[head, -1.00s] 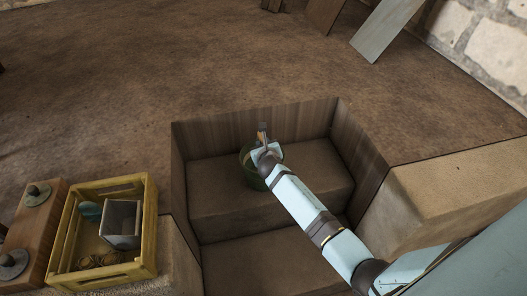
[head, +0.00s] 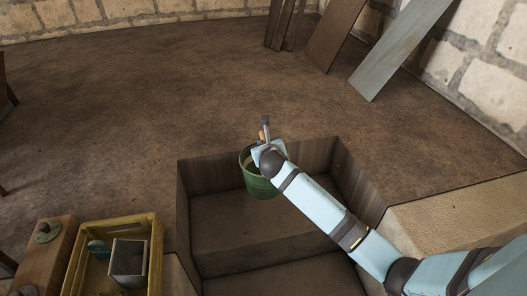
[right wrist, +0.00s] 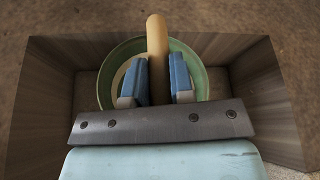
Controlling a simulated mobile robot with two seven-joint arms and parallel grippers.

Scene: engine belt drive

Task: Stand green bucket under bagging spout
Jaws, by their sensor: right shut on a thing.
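The green bucket (head: 262,184) hangs upright in the head view, in front of the far wall of the sunken pit. In the right wrist view the bucket (right wrist: 202,71) shows from above, with its round rim around a pale inside. My right gripper (right wrist: 157,80) is shut on the bucket's wooden handle grip (right wrist: 157,35). In the head view my right gripper (head: 264,138) is above the bucket's rim, and my wrist hides part of the bucket. My left gripper is not in view. I cannot make out a bagging spout in these frames.
The pit's stepped floor (head: 250,230) lies below the bucket, with wooden side walls (head: 345,180). A yellow crate (head: 155,235) holding a grey box (head: 128,262) stands at the lower left. Boards (head: 400,45) lean on the stone wall. The earth floor (head: 130,110) beyond is clear.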

